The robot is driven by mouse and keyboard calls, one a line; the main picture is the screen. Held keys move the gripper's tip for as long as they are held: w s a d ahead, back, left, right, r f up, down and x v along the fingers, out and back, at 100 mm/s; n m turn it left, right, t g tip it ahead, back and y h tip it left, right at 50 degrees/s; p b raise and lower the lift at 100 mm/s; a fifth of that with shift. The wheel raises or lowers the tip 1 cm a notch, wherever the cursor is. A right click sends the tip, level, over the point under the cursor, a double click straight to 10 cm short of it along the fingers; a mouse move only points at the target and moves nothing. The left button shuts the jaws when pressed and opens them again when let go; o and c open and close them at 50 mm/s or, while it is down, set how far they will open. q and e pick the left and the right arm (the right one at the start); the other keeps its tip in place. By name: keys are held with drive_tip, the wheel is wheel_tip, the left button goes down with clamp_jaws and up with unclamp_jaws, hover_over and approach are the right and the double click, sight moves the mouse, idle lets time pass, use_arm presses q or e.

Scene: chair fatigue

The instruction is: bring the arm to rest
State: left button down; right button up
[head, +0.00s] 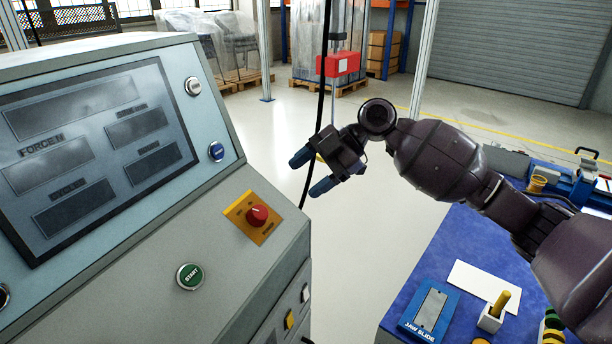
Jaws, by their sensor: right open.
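My right arm comes in from the right edge and reaches left over the blue table. My right gripper (312,173) has two blue fingertips spread apart with nothing between them. It is in the air, to the right of the grey control console (130,240). A black cable hangs behind it and shows above and below the gripper. My left gripper is not in view.
The console carries a red knob (257,215) on a yellow plate and a green start button (190,276). The blue table (440,240) bears a jaw slide box (430,311), a white card (482,287) and a yellow-handled tool (500,303). Open floor lies behind.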

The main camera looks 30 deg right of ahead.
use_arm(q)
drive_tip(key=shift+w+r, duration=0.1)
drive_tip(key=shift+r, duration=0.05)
use_arm(e)
drive_tip(key=shift+f, duration=0.1)
drive_tip(key=s+f+m+t+h+p, duration=0.25)
drive_tip(key=s+f+m, duration=0.3)
drive_tip(key=f, duration=0.45)
drive_tip(key=s+f+m+t+h+p, duration=0.25)
drive_tip(key=s+f+m, duration=0.25)
drive_tip(key=s+f, duration=0.3)
use_arm(q)
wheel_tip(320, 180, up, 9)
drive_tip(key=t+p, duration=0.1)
drive_tip(key=p, duration=0.5)
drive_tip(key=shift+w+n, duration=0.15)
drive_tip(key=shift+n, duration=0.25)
use_arm(e)
drive_tip(key=s+a+f+m+t+h, duration=0.1)
drive_tip(key=s+m, duration=0.3)
drive_tip(key=s, duration=0.7)
drive_tip(key=s+a+f+m+t+h, duration=0.1)
drive_tip(key=s+f+m+t+h, duration=0.1)
drive_tip(key=s, duration=0.9)
drive_tip(key=f+m+h, duration=0.1)
drive_tip(key=m+h, duration=0.1)
drive_tip(key=m, duration=0.1)
drive_tip(key=shift+s+a+f, duration=0.15)
drive_tip(key=shift+f, duration=0.15)
